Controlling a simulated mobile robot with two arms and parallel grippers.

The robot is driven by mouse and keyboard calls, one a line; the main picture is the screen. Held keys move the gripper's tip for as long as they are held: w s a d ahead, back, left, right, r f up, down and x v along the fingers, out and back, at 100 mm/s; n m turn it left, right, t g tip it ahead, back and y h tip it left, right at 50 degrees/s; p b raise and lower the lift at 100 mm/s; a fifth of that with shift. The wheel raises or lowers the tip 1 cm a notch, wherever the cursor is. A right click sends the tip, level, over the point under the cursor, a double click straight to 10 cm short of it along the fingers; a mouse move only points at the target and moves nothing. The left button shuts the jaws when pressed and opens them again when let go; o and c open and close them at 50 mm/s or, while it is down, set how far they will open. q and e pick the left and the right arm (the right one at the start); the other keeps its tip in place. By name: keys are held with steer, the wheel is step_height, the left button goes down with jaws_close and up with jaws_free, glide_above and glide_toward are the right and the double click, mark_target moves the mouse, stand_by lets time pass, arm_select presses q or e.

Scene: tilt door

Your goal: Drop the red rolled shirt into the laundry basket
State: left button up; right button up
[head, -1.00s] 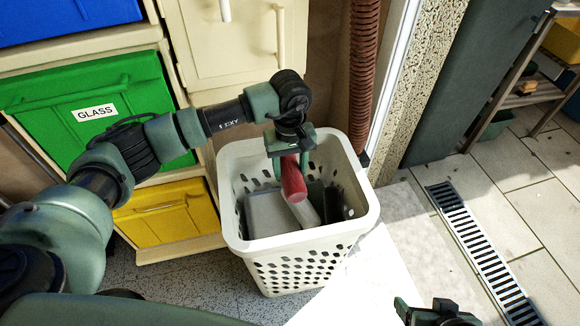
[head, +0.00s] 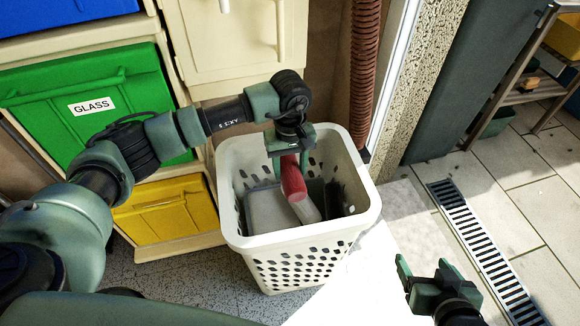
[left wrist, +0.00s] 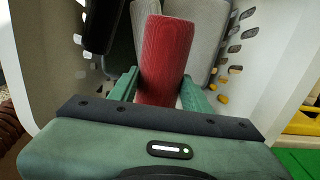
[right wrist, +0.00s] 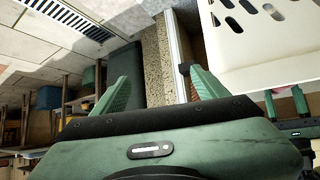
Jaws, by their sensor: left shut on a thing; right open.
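The red rolled shirt (head: 293,176) is held in my left gripper (head: 291,160), inside the mouth of the white laundry basket (head: 300,240). In the left wrist view the red roll (left wrist: 164,60) sits between the two green fingers (left wrist: 158,92), pointing into the basket. Grey, white and dark items lie in the basket below it; I cannot tell whether the roll touches them. My right gripper (head: 425,278) is open and empty at the lower right, apart from the basket. It also shows open in the right wrist view (right wrist: 158,92).
A green bin labelled GLASS (head: 90,108) and a yellow bin (head: 166,210) sit in a cream cabinet left of the basket. A ribbed brown pipe (head: 363,70) stands behind it. A floor drain (head: 480,240) and open tiles lie to the right.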

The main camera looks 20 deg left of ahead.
arm_select(q)
steer(key=o, duration=1.5)
steer(key=shift+r, duration=0.2)
step_height(320, 180, up, 8)
steer(key=shift+f+p, duration=0.25)
steer(key=shift+p, duration=0.5)
arm_select(e)
steer(key=s+d+f+g+h, duration=0.1)
steer(key=s+d+f+g, duration=0.1)
steer(key=s, duration=0.5)
steer(key=shift+d+f+g, duration=0.2)
steer(key=shift+f+g, duration=0.7)
steer(key=shift+g, duration=0.1)
